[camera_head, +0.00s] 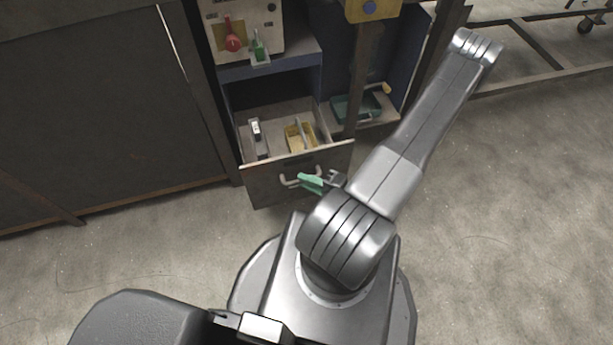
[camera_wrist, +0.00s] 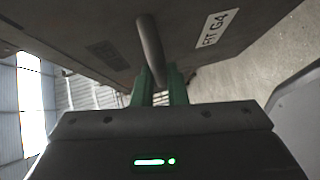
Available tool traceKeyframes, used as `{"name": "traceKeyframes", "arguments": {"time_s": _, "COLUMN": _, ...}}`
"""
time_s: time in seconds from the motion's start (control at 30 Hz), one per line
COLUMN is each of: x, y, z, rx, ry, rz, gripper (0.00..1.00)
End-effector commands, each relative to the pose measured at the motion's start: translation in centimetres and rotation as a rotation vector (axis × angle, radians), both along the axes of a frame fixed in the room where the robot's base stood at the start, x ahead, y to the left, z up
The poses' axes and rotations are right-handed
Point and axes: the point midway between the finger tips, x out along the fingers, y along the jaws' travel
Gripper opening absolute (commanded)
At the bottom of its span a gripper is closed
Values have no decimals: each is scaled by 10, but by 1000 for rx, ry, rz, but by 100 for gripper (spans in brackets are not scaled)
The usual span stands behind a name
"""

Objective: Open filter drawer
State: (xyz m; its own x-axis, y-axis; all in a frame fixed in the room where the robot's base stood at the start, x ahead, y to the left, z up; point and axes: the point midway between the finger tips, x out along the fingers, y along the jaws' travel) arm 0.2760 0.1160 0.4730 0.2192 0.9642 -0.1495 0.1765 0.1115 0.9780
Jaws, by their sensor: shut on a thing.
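The drawer (camera_head: 265,187) is a grey metal drawer low in a blue-framed cabinet, and it stands pulled out so its inside shows. Inside it are a yellow tray (camera_head: 293,139) and a small white-topped item (camera_head: 256,131). A curved grey handle (camera_head: 288,181) is on the drawer's front; it also shows in the wrist view (camera_wrist: 150,42). My gripper (camera_head: 311,181) has green fingers and is at the handle. In the wrist view the green fingers (camera_wrist: 160,85) are shut on the handle bar. The exact contact at the fingertips is partly hidden.
A teal tray (camera_head: 357,107) sits on a shelf right of the drawer. A dark cabinet (camera_head: 95,110) stands to the left. The floor (camera_head: 510,210) at right is clear.

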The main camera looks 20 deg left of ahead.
Motion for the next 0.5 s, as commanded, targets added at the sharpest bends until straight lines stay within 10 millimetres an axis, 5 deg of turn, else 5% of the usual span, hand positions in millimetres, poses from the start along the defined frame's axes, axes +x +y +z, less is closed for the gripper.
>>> {"name": "traceKeyframes", "arguments": {"time_s": 0.43, "x": -1, "y": -1, "z": 0, "rx": 0, "ry": -1, "rz": -1, "gripper": 0}}
{"name": "traceKeyframes", "arguments": {"time_s": 0.47, "x": -1, "y": -1, "z": 0, "rx": 0, "ry": -1, "rz": -1, "gripper": 18}}
{"name": "traceKeyframes", "arguments": {"time_s": 0.5, "x": -1, "y": -1, "z": 0, "rx": 0, "ry": -1, "rz": -1, "gripper": 26}}
